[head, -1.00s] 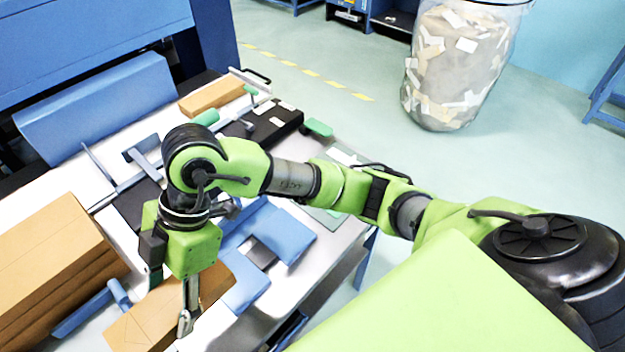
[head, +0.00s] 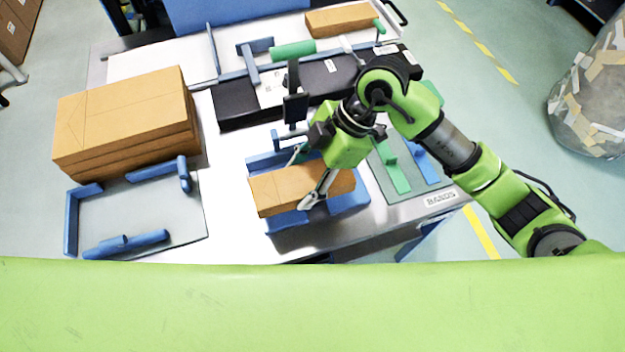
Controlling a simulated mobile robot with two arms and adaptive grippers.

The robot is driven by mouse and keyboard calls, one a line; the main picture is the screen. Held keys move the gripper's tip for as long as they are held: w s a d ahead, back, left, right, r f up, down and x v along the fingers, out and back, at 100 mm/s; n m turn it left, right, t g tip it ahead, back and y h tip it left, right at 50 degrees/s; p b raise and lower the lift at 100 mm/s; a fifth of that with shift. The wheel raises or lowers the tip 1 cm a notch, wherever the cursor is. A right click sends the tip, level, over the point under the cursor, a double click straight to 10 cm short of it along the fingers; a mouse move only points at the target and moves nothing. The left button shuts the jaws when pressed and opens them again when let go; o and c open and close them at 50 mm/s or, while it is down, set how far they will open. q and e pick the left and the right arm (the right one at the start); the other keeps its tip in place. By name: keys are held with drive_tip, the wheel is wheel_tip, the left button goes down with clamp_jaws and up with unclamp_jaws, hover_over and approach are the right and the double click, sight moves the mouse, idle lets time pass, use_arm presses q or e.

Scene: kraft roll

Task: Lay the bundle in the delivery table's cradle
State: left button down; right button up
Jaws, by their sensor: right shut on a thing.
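The brown kraft bundle (head: 272,191) lies level across a blue cradle (head: 350,201) at the front middle of the table. Blue parts of the cradle show behind the bundle, in front of it and at its right end. Whether the bundle rests on the cradle or hangs just above it, I cannot tell. My right gripper (head: 304,178) is shut on the bundle, one finger on its near side and the other on its far side. The cradle's middle is hidden under the bundle. My left gripper is out of view.
A stack of brown sheets (head: 125,115) stands at left, behind a grey tray (head: 150,215) with blue corner stops. A black bar (head: 240,107) lies behind the cradle. Another brown block (head: 340,19) is at the back. A green-and-blue mat (head: 395,160) lies at right.

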sight(310, 178)
drive_tip(key=f, duration=0.1)
drive_tip(key=w+d+f, duration=0.1)
drive_tip(key=w+f, duration=0.1)
drive_tip(key=shift+w+d, duration=0.15)
drive_tip(key=shift+d, duration=0.1)
wheel_tip(310, 178, down, 2)
drive_tip(key=shift+w+d+f+p, duration=0.15)
drive_tip(key=shift+f+p, duration=0.1)
drive_tip(key=shift+p, duration=0.25)
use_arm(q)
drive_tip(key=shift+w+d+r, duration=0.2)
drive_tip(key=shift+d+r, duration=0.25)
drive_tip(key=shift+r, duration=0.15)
use_arm(e)
drive_tip(key=shift+f, duration=0.5)
drive_tip(key=o, duration=1.3)
drive_tip(key=shift+f, duration=0.15)
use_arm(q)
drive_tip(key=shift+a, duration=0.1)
use_arm(e)
drive_tip(key=shift+d+r, duration=0.1)
drive_tip(key=shift+r, duration=0.25)
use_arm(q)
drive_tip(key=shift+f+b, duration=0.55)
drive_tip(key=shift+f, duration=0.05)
use_arm(e)
drive_tip(key=v, duration=1.1)
drive_tip(key=shift+w+d+r, duration=0.1)
drive_tip(key=shift+r, duration=0.15)
